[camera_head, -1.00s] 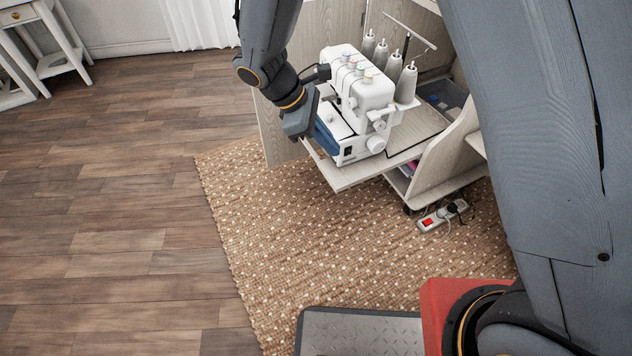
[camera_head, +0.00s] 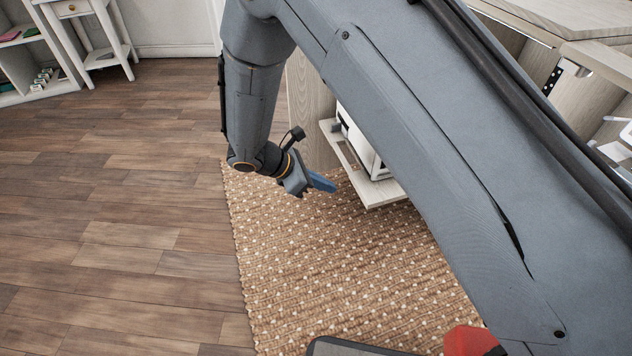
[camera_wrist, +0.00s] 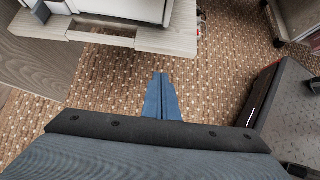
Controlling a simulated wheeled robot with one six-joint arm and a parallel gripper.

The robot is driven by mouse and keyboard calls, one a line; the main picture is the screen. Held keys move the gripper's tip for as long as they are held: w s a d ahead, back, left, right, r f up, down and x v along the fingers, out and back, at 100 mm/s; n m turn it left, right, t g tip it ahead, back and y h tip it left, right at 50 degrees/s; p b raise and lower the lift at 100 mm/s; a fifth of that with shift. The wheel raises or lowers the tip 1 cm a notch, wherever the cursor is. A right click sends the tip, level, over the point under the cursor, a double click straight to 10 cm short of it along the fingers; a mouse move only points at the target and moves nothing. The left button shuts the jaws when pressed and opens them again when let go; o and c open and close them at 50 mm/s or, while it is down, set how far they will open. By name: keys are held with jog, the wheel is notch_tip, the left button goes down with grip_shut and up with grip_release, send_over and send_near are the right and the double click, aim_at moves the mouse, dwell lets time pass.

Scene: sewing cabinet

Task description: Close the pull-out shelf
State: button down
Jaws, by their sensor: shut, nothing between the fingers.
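The pull-out shelf (camera_head: 378,192) sticks out of the cabinet in the head view, with a white sewing machine (camera_head: 362,145) on it. My arm hides most of both. In the wrist view the shelf's front edge (camera_wrist: 166,41) runs across the top, with a slot in it, and the machine's base (camera_wrist: 125,8) is above it. My gripper (camera_head: 330,186) is shut and empty, in front of the shelf and a little to its left. Its blue fingers (camera_wrist: 162,96) point towards the shelf edge, with a gap between in the wrist view.
A wooden cabinet door (camera_head: 312,110) stands open left of the shelf; it also shows in the wrist view (camera_wrist: 40,62). A woven rug (camera_head: 300,270) covers the floor below. A white shelf unit (camera_head: 35,60) stands far left. Open floor lies to the left.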

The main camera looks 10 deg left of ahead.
aim_at(357, 189)
jog(key=shift+w+d+f+b, duration=0.35)
jog(key=shift+w+d, duration=0.2)
jog(key=shift+d, duration=0.35)
jog(key=shift+w+d+f+b, duration=0.3)
jog(key=shift+w+d, duration=0.2)
jog(key=shift+d, duration=0.4)
jog(key=shift+w+d+f+b, duration=0.25)
jog(key=shift+w+d+f, duration=0.25)
jog(key=shift+d, duration=0.4)
jog(key=shift+w+r, duration=0.1)
